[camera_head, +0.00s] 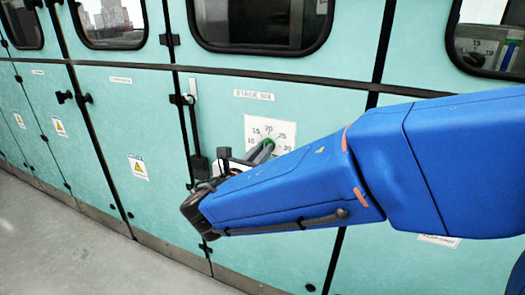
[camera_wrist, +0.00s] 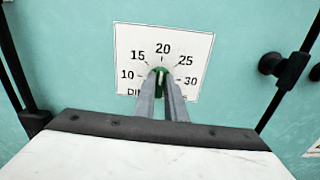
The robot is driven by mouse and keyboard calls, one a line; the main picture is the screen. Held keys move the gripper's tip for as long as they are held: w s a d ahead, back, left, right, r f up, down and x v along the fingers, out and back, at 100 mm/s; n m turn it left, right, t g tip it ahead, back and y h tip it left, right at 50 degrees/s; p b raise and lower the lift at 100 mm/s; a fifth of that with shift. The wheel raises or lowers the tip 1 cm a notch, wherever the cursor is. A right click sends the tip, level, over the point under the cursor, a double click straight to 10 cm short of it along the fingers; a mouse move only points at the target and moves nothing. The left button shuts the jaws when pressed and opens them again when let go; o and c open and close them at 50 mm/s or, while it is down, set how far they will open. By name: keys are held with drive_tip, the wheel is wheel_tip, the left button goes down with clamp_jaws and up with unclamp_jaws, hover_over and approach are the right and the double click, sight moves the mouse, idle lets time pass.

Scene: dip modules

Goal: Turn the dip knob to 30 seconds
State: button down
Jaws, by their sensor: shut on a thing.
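The dip knob is green (camera_wrist: 160,72) and sits at the middle of a white dial plate (camera_wrist: 125,45) marked 10, 15, 20, 25 and 30. My gripper (camera_wrist: 161,84) is shut on the knob, with one grey finger on each side of it. A pale mark on the knob appears to point up, roughly toward 20, but the fingers hide much of it. In the head view the dial plate (camera_head: 256,122) shows just beyond my gripper (camera_head: 268,146), and the knob is mostly hidden there.
The teal cabinet wall (camera_head: 220,110) carries a "STAGE" label (camera_head: 254,95) above the dial. A black latch (camera_wrist: 285,66) stands out to the right of the plate. Black door edges run on both sides. Grey floor (camera_head: 60,240) is clear at lower left.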

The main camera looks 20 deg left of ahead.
drive_tip(key=shift+d+f+m, duration=0.15)
drive_tip(key=shift+m, duration=4.15)
drive_tip(key=shift+d+f+m, duration=0.1)
drive_tip(key=shift+f+m, duration=0.05)
drive_tip(key=shift+m, duration=4.15)
drive_tip(key=c, duration=1.8)
unclamp_jaws()
drive_tip(key=s+a, duration=0.1)
drive_tip(key=s, duration=1.6)
drive_tip(key=shift+s+a, duration=0.2)
drive_tip(key=shift+m, duration=0.3)
